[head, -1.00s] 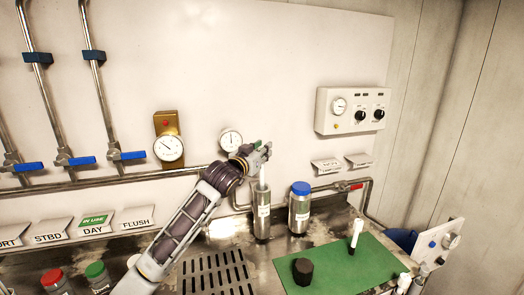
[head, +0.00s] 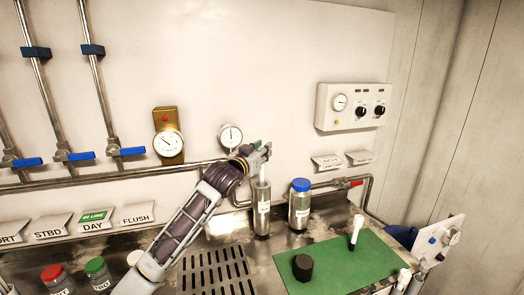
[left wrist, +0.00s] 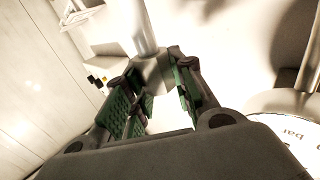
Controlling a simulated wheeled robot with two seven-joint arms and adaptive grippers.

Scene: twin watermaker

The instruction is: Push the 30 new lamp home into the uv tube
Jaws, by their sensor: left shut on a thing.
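My left gripper (head: 258,152) reaches in from the left above the uv tube (head: 262,218), an upright steel cylinder with a pale label. It is shut on the end of the new lamp (head: 262,174), a pale rod that runs down from the jaws into the tube's top. A short length of the lamp shows above the tube; its lower end is hidden inside. In the left wrist view the lamp's faceted end (left wrist: 153,74) sits between the green pads of the left gripper (left wrist: 160,92). My right gripper is not in view.
A blue-capped steel cylinder (head: 299,205) stands just right of the tube. A green mat (head: 338,272) carries a black cap (head: 303,267) and a small white upright piece (head: 356,232). A pipe (head: 120,174) and gauge (head: 230,136) are behind. A slotted drain (head: 215,272) lies in front.

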